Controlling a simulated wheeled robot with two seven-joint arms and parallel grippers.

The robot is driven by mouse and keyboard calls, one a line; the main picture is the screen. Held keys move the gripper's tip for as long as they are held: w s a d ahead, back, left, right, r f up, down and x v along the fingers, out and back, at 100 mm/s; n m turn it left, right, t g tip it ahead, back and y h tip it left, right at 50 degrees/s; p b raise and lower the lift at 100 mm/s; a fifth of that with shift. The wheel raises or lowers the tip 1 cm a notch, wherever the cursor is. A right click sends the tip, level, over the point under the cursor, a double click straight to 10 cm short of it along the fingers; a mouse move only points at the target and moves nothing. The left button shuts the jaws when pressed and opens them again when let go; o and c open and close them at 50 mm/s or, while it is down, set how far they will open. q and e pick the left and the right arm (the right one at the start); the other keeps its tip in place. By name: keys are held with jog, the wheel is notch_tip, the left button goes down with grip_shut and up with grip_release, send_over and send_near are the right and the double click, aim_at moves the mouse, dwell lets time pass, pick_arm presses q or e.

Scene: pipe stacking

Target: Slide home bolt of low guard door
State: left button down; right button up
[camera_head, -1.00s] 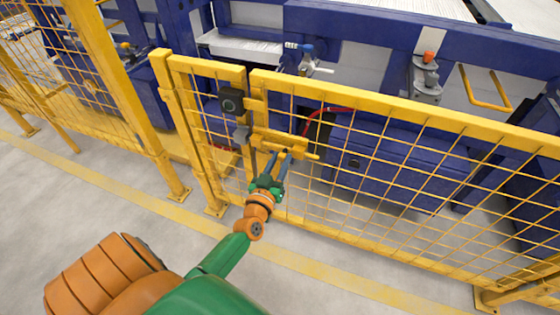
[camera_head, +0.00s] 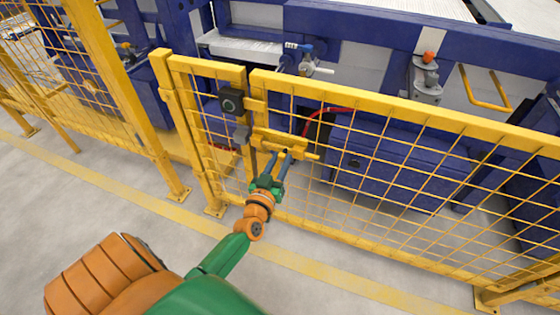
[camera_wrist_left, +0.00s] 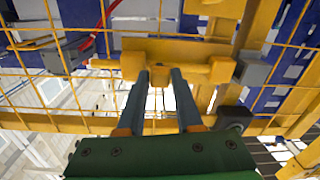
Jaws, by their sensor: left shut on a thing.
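The low guard door (camera_head: 400,120) is a yellow mesh panel in the head view, standing in line with the fence post (camera_head: 246,120) at its left. The bolt also shows in the wrist view (camera_wrist_left: 107,64), running across the picture. My left gripper (camera_head: 281,154) is shut on the bolt's handle, its blue fingers (camera_wrist_left: 160,76) reaching up to the rod. The fingers partly hide the handle. My right gripper is not in view.
A black box (camera_head: 231,100) and a grey block (camera_head: 241,133) sit on the fence beside the door's edge. Blue machinery (camera_head: 390,165) with a red hose stands behind the mesh. The grey floor before the fence is clear.

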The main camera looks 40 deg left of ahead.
pick_arm(q)
jog(key=a, duration=0.2)
jog(key=s+a, duration=0.1)
jog(key=a, duration=0.2)
jog(key=shift+s+a+b, duration=0.2)
jog(key=shift+a+b, duration=0.1)
jog(key=c, duration=0.9)
grip_release()
jog(key=o, duration=0.3)
jog(key=shift+a+f, duration=0.1)
jog(key=shift+a, duration=0.15)
jog(key=shift+o, duration=0.2)
